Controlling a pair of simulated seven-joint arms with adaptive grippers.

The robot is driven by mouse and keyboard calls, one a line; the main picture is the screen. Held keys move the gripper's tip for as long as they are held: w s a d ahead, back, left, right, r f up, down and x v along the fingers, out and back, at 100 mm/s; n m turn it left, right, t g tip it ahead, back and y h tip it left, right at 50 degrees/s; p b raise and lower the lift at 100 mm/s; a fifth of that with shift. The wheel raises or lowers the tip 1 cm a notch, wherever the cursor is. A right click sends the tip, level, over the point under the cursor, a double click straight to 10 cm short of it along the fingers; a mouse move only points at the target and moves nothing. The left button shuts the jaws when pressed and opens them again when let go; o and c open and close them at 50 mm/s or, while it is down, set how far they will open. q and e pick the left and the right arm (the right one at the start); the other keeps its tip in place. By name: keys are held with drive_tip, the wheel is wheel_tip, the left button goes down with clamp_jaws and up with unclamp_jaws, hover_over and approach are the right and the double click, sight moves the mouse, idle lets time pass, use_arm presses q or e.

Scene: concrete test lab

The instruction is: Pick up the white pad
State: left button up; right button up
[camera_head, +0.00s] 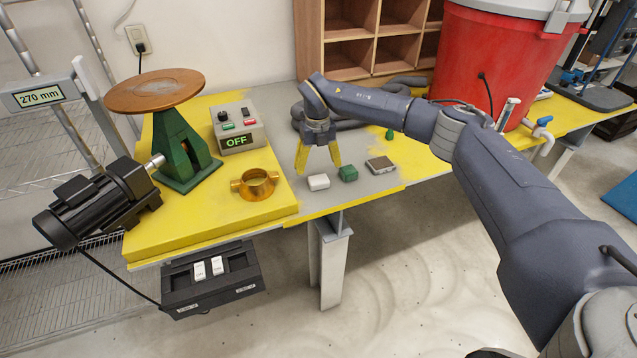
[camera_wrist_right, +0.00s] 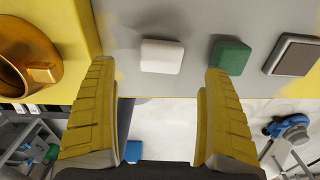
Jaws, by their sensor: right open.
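The white pad (camera_head: 318,182) lies on the grey part of the table, near its front edge. A green block (camera_head: 348,174) lies to its right. My right gripper (camera_head: 319,165) is open and empty, with its yellow fingers pointing down above and just behind the pad. In the right wrist view the white pad (camera_wrist_right: 162,56) shows between and beyond the two open yellow fingers (camera_wrist_right: 157,95), apart from both. The green block (camera_wrist_right: 230,56) is beyond the right finger's tip there. My left gripper is not in view.
A brass ring fitting (camera_head: 257,185) stands left of the pad on the yellow board. A dark-topped square block (camera_head: 380,165) lies right of the green one. A control box (camera_head: 237,127) reads OFF. A red bin (camera_head: 487,62) stands behind my right arm.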

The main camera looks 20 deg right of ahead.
sight(318, 179)
drive_tip(key=shift+d+f, duration=0.1)
drive_tip(key=shift+f, duration=3.05)
drive_tip(key=c, duration=1.2)
drive_tip(key=shift+r, duration=0.2)
drive_tip(key=shift+c, duration=0.2)
wheel_tip(318, 179, up, 20)
drive_tip(key=shift+f, duration=0.15)
drive_tip(key=o, duration=0.6)
drive_tip(key=shift+s, duration=0.1)
drive_tip(key=c, duration=0.5)
